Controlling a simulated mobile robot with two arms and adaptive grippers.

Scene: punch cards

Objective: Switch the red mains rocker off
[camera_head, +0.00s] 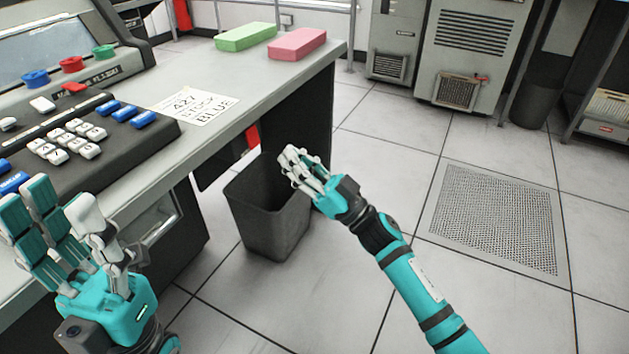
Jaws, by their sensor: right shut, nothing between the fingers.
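A red part (252,136) shows under the desk's edge, on the desk's side. It may be the mains rocker, but its position cannot be read. A small red key (75,87) also sits on the console. My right gripper (292,164) is shut and empty, right of and below the red part in the picture, and apart from it. It hangs in front of the dark bin's opening. My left gripper (62,205) is open and empty at the lower left, its fingers pointing up in front of the console and desk edge.
The console (125,150) has white and blue keys and blue, red and green round buttons. A printed card (194,106) and green (246,37) and pink (297,44) blocks lie on the desk (225,75). A dark bin (272,225) stands below. The tiled floor at right is clear.

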